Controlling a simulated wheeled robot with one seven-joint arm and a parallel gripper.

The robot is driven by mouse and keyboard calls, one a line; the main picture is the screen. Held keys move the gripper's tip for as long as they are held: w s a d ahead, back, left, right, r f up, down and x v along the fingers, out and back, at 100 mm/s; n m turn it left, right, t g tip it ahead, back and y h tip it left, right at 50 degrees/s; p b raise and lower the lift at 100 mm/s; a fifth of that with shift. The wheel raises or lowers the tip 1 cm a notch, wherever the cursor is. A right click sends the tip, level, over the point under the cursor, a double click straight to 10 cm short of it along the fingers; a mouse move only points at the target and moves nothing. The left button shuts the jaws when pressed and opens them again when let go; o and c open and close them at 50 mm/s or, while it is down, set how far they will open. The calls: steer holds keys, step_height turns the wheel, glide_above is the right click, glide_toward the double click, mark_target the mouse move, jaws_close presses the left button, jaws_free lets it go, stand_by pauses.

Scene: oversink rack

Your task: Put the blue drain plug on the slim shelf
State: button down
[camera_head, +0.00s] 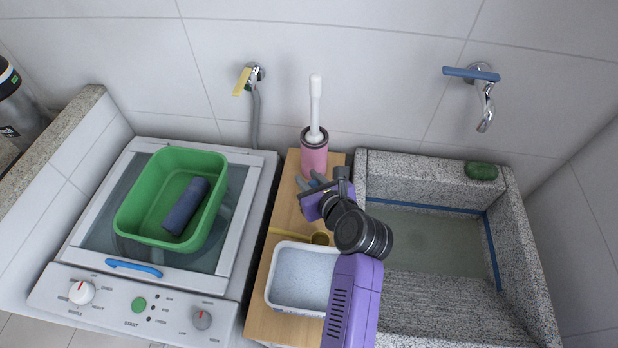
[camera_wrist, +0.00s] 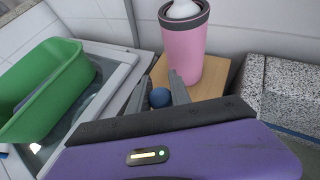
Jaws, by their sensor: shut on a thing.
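The blue drain plug (camera_wrist: 159,97) shows as a small rounded blue thing between my fingers in the wrist view. My gripper (camera_wrist: 158,88) is shut on it, and the head view shows the gripper (camera_head: 312,182) over the back part of a narrow wooden surface, just in front of a pink holder. The plug is hidden in the head view. The narrow wooden surface (camera_head: 256,322), which looks like the slim shelf, runs between the washing machine and the stone sink. It also shows in the wrist view (camera_wrist: 207,88). I cannot tell whether the plug touches it.
The pink holder (camera_head: 314,160) with a white-handled brush stands at the back. A green basin (camera_head: 140,215) with a dark blue roll sits on the washing machine (camera_head: 240,205). The sink (camera_head: 440,325) is right.

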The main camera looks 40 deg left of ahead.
steer(key=c, duration=1.2)
jaws_free()
steer(key=shift+r, duration=0.15)
steer(key=v, duration=1.2)
